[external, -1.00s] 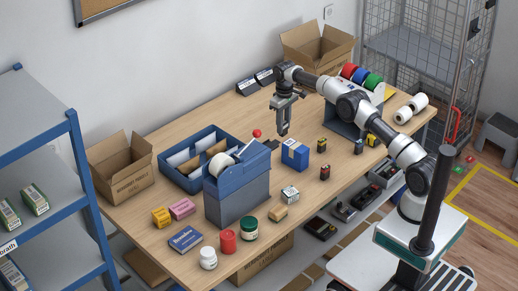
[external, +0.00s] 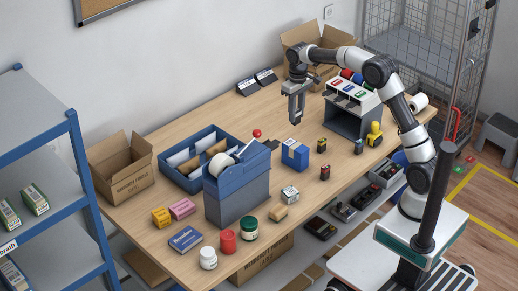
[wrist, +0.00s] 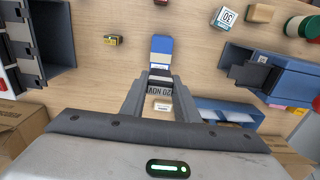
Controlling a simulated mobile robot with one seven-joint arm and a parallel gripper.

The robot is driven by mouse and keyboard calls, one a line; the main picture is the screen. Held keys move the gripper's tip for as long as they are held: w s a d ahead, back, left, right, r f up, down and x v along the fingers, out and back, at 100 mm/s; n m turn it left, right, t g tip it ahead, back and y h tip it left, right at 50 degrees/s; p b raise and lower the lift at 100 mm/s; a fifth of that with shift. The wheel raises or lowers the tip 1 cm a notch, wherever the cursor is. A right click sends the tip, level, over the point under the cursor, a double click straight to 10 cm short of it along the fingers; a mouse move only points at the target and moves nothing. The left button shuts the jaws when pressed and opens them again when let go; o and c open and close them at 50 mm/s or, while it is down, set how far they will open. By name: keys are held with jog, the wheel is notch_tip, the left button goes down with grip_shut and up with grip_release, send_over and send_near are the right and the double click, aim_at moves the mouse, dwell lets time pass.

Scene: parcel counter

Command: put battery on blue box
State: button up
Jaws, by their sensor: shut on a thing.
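The blue box (external: 295,153) stands upright on the table with a white patch on it. It shows in the wrist view (wrist: 160,45) just beyond my fingertips. My gripper (external: 296,118) points down above the table, behind and above the blue box and apart from it. In the wrist view my gripper (wrist: 161,78) is shut on a small dark thing with pale lettering (wrist: 160,89). The fingers partly hide it, and I cannot tell for sure that it is a battery. Small battery-like blocks stand on the table, one red-topped (external: 325,173), one yellow and black (external: 321,145).
A blue tray (external: 190,158) lies at the back left. The table front has free room.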

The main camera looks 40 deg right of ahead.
aim_at(297, 124)
jog(key=f, duration=0.4)
jog(key=shift+s, duration=0.3)
jog(key=shift+f, duration=2.95)
jog(key=shift+f, duration=0.1)
jog(key=o, duration=1.1)
